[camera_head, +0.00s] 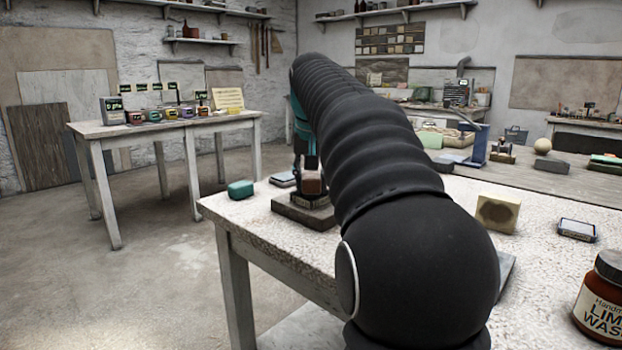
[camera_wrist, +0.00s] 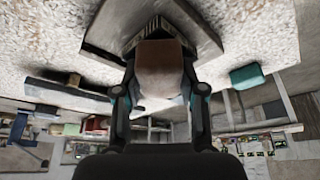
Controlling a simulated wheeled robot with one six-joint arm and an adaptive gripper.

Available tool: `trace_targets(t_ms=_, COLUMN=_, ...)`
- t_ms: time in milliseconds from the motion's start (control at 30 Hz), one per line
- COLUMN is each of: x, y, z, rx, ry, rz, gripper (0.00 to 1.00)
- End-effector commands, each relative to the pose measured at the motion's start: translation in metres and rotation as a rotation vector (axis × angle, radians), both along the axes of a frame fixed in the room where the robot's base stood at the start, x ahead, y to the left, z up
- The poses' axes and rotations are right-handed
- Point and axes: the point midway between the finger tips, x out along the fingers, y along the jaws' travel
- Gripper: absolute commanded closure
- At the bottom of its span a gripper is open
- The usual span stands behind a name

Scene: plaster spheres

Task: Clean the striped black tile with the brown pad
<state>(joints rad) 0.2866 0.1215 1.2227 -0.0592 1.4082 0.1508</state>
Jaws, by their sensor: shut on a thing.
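My gripper (camera_wrist: 160,84) is shut on the brown pad (camera_wrist: 160,62), with one finger on each side of it. In the head view the pad (camera_head: 313,184) shows under my gripper (camera_head: 309,170), just over a grey-brown slab (camera_head: 292,212) at the worktable's far left part. A dark, lined surface, likely the striped black tile (camera_wrist: 159,25), shows past the pad in the wrist view, on the slab (camera_wrist: 205,32). The pad hides part of it. I cannot tell whether the pad touches it. My arm covers the middle of the head view.
A teal block (camera_head: 240,189) sits left of the slab, near the table edge. A small grey item (camera_head: 283,179) lies behind it. A beige block (camera_head: 497,212), a dark-framed plate (camera_head: 577,230) and a lime wash jar (camera_head: 603,300) stand right of my arm.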

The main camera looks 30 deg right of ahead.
Motion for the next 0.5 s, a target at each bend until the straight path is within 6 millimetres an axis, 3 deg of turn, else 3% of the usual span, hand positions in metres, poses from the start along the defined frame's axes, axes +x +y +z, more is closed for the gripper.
trace_targets(t_ms=233, x=0.002, y=-0.001, z=0.0, rx=0.0, ry=0.001, rz=0.0, gripper=0.99)
trace_targets(t_ms=500, x=0.021, y=-0.011, z=0.0, rx=0.001, ry=0.002, rz=0.0, gripper=0.99)
